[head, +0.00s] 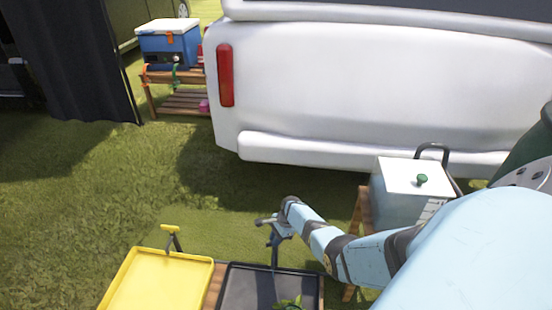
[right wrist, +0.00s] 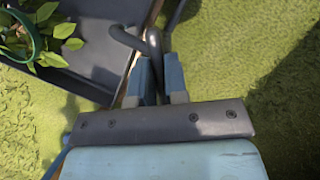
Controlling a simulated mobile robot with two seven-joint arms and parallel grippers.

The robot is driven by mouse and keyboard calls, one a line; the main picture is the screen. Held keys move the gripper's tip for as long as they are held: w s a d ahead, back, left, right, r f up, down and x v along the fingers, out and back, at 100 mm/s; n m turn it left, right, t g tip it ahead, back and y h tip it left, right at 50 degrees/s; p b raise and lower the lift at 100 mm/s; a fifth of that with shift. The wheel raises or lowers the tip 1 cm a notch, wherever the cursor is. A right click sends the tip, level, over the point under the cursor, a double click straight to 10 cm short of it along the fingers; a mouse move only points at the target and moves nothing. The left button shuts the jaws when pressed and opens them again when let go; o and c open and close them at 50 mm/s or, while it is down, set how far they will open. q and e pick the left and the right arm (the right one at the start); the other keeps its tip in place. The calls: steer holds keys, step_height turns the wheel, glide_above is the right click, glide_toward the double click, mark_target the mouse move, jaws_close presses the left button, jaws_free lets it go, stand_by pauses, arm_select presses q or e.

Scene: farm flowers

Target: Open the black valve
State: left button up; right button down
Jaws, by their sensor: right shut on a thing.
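The black valve (right wrist: 152,42) shows in the right wrist view as a dark, bent, rounded piece beside the black tray (right wrist: 70,70). My right gripper (right wrist: 157,68) has its two blue fingers close together, shut on this piece. In the head view my right gripper (head: 271,224) is low in the middle, just behind the black tray (head: 240,290). There the fingers and the valve's top overlap, so the valve's turn is hard to tell. My left gripper is not in view.
A yellow tray (head: 160,285) with a yellow-handled valve (head: 170,229) stands to the left. A plant (right wrist: 45,30) sits in the black tray. A white-lidded box (head: 400,185) is at right, before a white vehicle (head: 370,95). Grass lies open at left.

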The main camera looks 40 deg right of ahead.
steer(key=n+g, duration=0.1)
steer(key=n, duration=0.2)
steer(key=shift+n+b, duration=0.35)
steer(key=shift+n, duration=0.05)
steer(key=n+g, duration=0.1)
steer(key=n, duration=0.1)
steer(key=shift+w+f+n+g+b, duration=0.1)
steer(key=shift+n+g+b, duration=0.2)
steer(key=shift+b, duration=0.05)
steer(key=shift+n+g, duration=0.3)
steer(key=shift+n, duration=0.6)
steer(key=shift+n+g+h+b, duration=0.3)
steer(key=shift+n+b, duration=0.15)
steer(key=shift+n, duration=0.45)
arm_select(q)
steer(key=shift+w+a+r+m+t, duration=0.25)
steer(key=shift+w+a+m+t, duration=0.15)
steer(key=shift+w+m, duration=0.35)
arm_select(e)
steer(key=shift+n, duration=0.3)
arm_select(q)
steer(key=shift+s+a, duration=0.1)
arm_select(e)
steer(key=shift+n, duration=0.3)
steer(key=c, duration=1.1)
jaws_free()
steer(key=shift+c, duration=0.2)
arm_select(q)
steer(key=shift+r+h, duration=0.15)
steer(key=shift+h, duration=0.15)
